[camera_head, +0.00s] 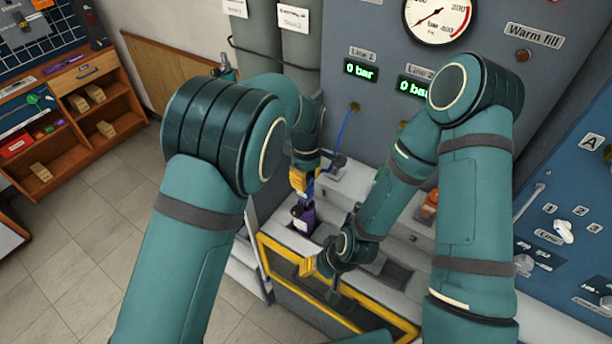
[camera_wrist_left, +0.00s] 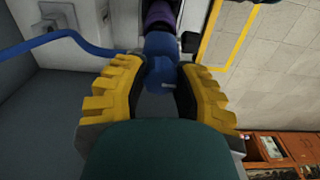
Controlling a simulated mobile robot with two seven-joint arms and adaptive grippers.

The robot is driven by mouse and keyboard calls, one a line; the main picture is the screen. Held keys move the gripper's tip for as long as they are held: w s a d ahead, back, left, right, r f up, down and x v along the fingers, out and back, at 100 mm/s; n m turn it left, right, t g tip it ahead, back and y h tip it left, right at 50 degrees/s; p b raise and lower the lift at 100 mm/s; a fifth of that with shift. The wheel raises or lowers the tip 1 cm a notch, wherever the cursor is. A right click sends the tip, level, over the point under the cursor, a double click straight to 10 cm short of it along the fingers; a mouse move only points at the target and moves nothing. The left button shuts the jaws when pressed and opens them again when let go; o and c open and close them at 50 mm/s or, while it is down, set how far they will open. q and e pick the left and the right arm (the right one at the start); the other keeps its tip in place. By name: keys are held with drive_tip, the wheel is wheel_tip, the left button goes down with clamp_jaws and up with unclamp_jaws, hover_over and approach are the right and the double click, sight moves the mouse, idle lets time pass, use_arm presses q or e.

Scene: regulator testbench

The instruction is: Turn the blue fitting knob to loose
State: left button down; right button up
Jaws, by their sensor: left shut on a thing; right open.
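The blue fitting knob (camera_wrist_left: 160,75) sits between the yellow finger pads of my left gripper (camera_wrist_left: 155,90) in the left wrist view. The gripper is shut on it. In the head view, my left gripper (camera_head: 303,181) is above a dark purple body (camera_head: 303,219), and only a small bit of blue shows below the pads. The purple body (camera_wrist_left: 160,14) also shows beyond the knob in the wrist view. My right gripper (camera_head: 322,278) is open and empty, lower in the head view, over the yellow-edged front of the bench. The knob's markings cannot be read.
A blue hose (camera_head: 345,132) runs down from the grey panel (camera_head: 340,32) beside my left gripper. An orange item (camera_head: 430,203) stands behind my right arm. The Line 1 display (camera_head: 361,70) reads 0 bar. Open floor (camera_head: 105,215) lies at the left.

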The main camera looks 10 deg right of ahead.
idle(0.4)
use_arm(q)
drive_tip(key=c, duration=0.6)
unclamp_jaws()
drive_tip(key=shift+r, duration=0.1)
wheel_tip(320, 180, up, 12)
drive_tip(key=shift+f, duration=0.1)
idle(0.4)
